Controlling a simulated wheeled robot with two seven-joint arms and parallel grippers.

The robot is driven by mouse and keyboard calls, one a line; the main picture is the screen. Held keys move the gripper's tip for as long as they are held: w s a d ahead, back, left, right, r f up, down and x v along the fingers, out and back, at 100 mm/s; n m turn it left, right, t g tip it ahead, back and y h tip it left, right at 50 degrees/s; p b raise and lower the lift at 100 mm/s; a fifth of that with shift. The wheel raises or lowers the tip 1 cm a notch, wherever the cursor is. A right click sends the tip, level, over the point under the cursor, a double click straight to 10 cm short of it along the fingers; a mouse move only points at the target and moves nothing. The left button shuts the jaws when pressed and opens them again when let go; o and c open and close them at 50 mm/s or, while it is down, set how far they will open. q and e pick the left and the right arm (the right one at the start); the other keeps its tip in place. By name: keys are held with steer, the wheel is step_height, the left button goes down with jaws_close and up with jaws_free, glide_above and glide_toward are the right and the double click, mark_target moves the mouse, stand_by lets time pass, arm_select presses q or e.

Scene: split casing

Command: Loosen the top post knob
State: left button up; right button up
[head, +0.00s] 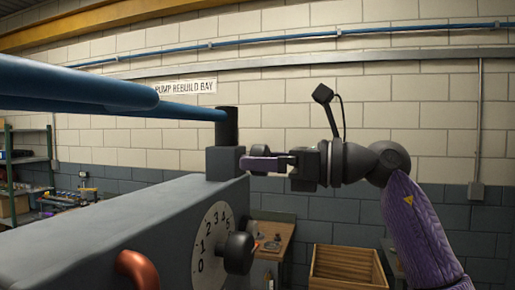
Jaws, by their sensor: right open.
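A grey post block (220,164) with a dark upright cylinder (226,126) stands on the far top end of the grey casing (110,225). A small dark rounded piece (258,150) shows at the block's right side, partly behind my finger; I cannot tell for sure that it is the top post knob. My right gripper (250,163) reaches in from the right, level with the block. Its purple fingers are open and overlap the block's right edge in the picture. Contact cannot be told. My left gripper is out of view.
Thick blue bars (80,88) cross the upper left toward the post. A numbered white dial (208,240) with a black knob (238,253) and a copper-coloured handle (137,268) are on the casing. A wooden crate (346,250) and a workbench (274,234) stand beyond.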

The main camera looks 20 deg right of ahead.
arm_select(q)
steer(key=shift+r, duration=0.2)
arm_select(e)
steer(key=shift+w+a, duration=0.2)
steer(key=shift+a, duration=0.1)
steer(key=shift+d, duration=0.1)
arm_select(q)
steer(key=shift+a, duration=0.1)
arm_select(e)
steer(key=c, duration=1.2)
